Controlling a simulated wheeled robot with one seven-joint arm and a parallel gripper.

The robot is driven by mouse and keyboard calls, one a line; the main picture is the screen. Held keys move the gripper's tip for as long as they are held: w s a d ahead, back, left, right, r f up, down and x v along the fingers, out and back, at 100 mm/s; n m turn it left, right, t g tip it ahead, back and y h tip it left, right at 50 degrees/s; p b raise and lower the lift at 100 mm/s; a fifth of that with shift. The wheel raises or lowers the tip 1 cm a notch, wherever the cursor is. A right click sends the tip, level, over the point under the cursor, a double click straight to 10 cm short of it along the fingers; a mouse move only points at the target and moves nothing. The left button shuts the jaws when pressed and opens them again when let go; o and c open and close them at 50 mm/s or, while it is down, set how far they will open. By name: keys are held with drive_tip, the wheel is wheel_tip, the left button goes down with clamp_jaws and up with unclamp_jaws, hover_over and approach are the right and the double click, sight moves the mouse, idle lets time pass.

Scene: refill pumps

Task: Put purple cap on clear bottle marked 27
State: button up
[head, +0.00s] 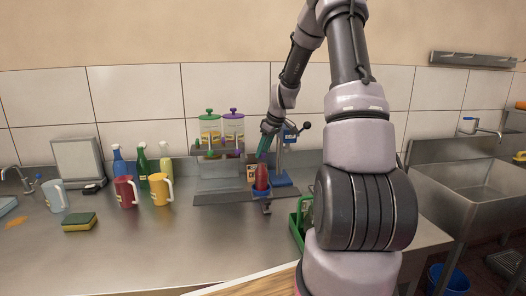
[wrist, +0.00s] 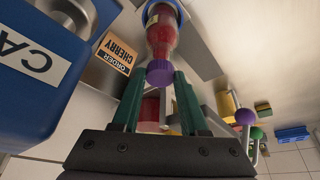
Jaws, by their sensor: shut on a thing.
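The purple cap (wrist: 160,73) is between the fingertips of my gripper (wrist: 159,82) in the wrist view. It sits at the neck of a clear bottle holding red liquid (wrist: 163,40); whether it is seated or only touching I cannot tell. In the head view the bottle (head: 262,177) stands upright in a blue ring holder (head: 261,191), with my gripper (head: 266,147) just above it. The holder also shows in the wrist view (wrist: 178,6). My gripper is shut on the cap. The number on the bottle is not readable.
A card reading "ORDER CHERRY" (wrist: 113,66) and a blue block with partly visible lettering (wrist: 32,60) are close by. Behind stand dispensers with green (head: 209,126) and purple pumps (head: 233,126). A green crate (head: 299,222) is at right front.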

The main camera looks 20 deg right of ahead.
sight(263, 153)
drive_tip(key=shift+f, duration=0.6)
idle(0.3)
drive_tip(key=o, duration=1)
drive_tip(key=shift+o, duration=0.2)
drive_tip(key=shift+r, duration=3.5)
